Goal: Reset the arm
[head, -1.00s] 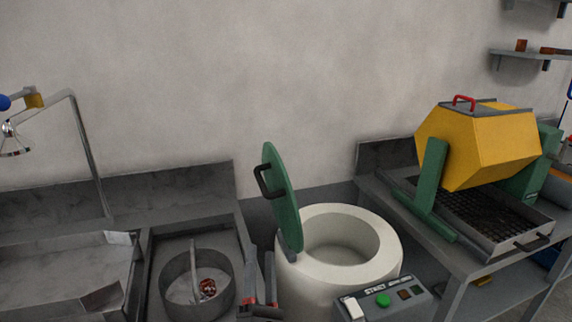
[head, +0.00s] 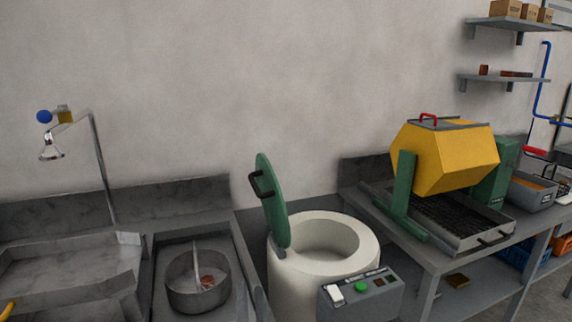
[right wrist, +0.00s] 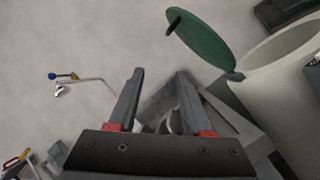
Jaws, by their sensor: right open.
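My right gripper (right wrist: 160,88) shows in the right wrist view with its two dark fingers apart and nothing between them. Behind the fingers is the grey counter with a round metal pot, partly hidden. I cannot make out the right gripper clearly in the head view. In the head view the metal pot (head: 184,297) sits on the counter at the lower left. It holds a light-coloured stick and a small reddish coil (head: 208,281). My left gripper is not in view.
A white round tub (head: 296,282) with its green lid (head: 271,205) raised stands right of the counter. A control box (head: 361,296) is in front of it. A yellow drum (head: 440,160) stands on the right table. A sink (head: 65,270) and tap (head: 98,150) are at left.

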